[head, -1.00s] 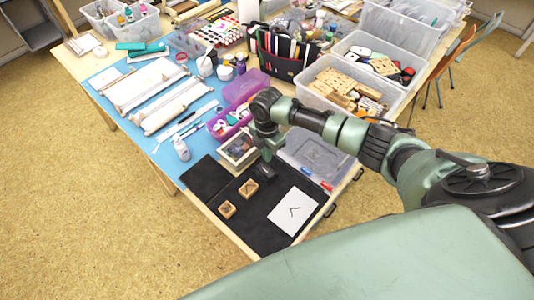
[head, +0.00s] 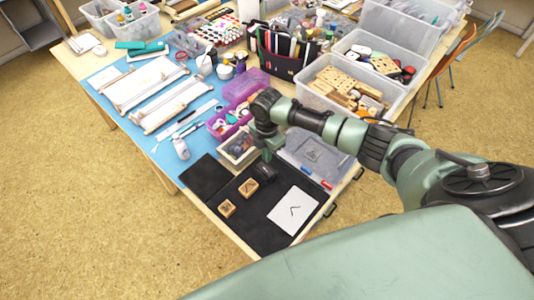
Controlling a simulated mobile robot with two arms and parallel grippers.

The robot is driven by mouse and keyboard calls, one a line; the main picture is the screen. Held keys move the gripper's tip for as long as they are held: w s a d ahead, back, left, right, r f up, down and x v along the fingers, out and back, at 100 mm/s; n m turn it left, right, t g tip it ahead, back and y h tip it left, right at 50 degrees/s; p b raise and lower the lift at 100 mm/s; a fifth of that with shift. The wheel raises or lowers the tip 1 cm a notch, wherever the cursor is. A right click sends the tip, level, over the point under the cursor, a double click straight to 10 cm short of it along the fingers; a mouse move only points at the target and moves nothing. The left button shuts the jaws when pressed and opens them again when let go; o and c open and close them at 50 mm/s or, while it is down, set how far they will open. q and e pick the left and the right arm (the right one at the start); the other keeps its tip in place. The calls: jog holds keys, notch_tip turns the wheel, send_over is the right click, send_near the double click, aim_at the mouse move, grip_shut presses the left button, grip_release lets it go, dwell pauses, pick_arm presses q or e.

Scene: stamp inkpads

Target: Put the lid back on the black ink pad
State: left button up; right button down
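My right gripper (head: 266,154) points down over the back part of the black mat (head: 262,225), at the near end of the table. A small dark shape (head: 263,173) lies right by its fingertips; it may be the black ink pad or its lid, and I cannot tell which. The dark fingers blend with it, so I cannot see whether they are open, shut or touching it. No separate lid stands out. My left gripper is not in view.
Two wooden stamps (head: 249,187) and a white card (head: 294,210) with a dark mark lie on the mat.

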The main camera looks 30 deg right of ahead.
aim_at(267, 168)
jog(key=shift+f+b, duration=1.8)
jog(key=shift+f, duration=0.8)
jog(key=shift+r, duration=0.15)
notch_tip(267, 168, up, 7)
jog(key=p, duration=0.7)
